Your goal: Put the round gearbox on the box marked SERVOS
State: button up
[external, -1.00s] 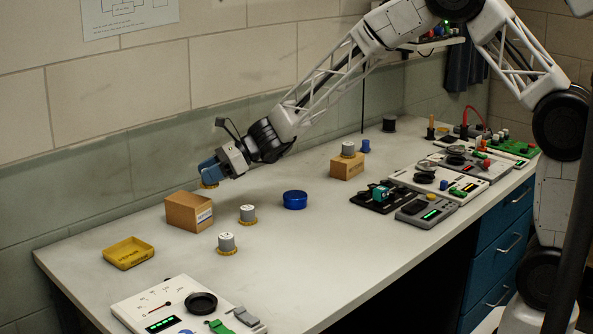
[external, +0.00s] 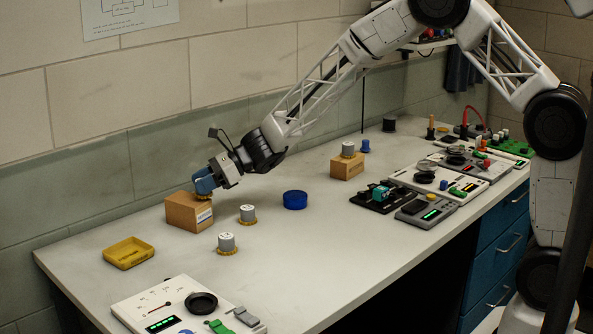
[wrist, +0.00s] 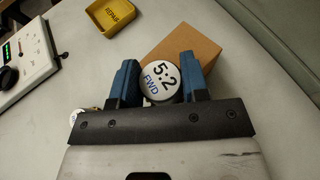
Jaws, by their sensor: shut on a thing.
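My gripper (external: 204,187) is shut on a round gearbox (wrist: 160,79) with a white top reading 5:2 FWD; it sits between the blue fingers in the wrist view. In the external view the fingers mostly hide it. My gripper is at the top of a brown cardboard box (external: 187,214), which also shows beyond the gearbox in the wrist view (wrist: 183,45). The box has a white label on its front, too small to read. The gearbox is right at the box top; I cannot tell whether it touches.
Two grey gearboxes with yellow bases (external: 247,213) (external: 227,242) stand in front of the box. A yellow REPAIR tray (external: 128,253) lies left, a blue round container (external: 295,200) right. Another box (external: 347,168) carries a grey cylinder. Free bench lies in the middle.

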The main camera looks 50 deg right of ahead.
jog(key=shift+f, duration=0.3)
jog(key=shift+f, duration=0.1)
jog(key=o, duration=1)
jog(key=shift+c, duration=0.2)
jog(key=shift+d, duration=0.1)
jog(key=shift+s+d+r, duration=0.25)
jog(key=shift+d+r, duration=0.2)
jog(key=shift+d, duration=0.05)
jog(key=v, duration=1)
jog(key=shift+s+d, duration=0.2)
jog(key=shift+d, duration=0.1)
